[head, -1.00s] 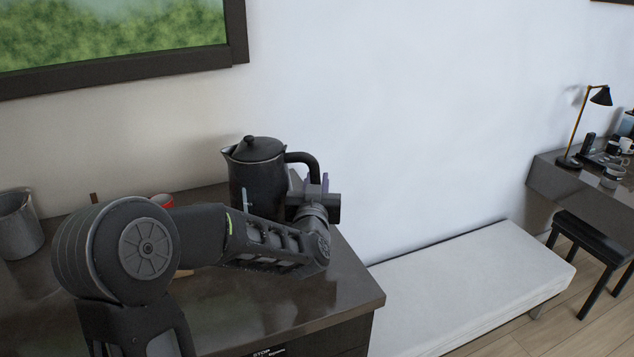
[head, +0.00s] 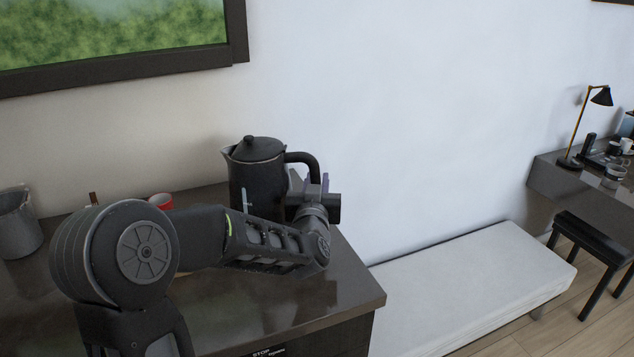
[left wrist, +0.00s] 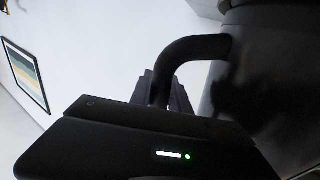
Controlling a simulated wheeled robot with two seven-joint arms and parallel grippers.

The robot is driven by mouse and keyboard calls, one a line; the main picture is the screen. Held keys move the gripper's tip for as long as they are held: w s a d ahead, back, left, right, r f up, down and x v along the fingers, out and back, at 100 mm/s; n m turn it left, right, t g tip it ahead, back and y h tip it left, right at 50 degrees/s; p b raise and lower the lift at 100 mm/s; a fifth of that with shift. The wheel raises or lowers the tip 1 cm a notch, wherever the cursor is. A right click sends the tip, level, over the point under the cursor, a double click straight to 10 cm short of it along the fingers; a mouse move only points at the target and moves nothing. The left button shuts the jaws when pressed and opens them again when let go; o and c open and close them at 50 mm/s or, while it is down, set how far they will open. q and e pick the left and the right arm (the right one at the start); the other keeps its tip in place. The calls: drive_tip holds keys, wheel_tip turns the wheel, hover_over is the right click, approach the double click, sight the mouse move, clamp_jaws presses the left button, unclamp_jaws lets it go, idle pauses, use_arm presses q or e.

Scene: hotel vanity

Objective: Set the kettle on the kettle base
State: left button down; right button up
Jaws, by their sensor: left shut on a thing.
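The black kettle (head: 257,172) stands upright at the back of the dark counter, spout to the left and handle to the right. My left gripper (head: 311,184) is at the right side of the kettle, shut on its handle (head: 309,160). In the left wrist view the curved handle (left wrist: 190,48) runs down between the fingers (left wrist: 170,92), beside the dark kettle body (left wrist: 268,75). My arm hides the kettle's lower part, so I cannot tell what lies under it. The kettle base is not visible. My right gripper is not in view.
The front right of the counter is clear. A white bench (head: 480,285) stands lower, to the right.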

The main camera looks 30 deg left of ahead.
use_arm(q)
drive_tip(key=shift+f+b, duration=0.3)
drive_tip(key=shift+b, duration=0.15)
drive_tip(key=c, duration=1.5)
unclamp_jaws()
drive_tip(key=shift+b+v, duration=0.35)
drive_tip(key=shift+v, duration=5.2)
drive_tip(key=shift+f, duration=0.15)
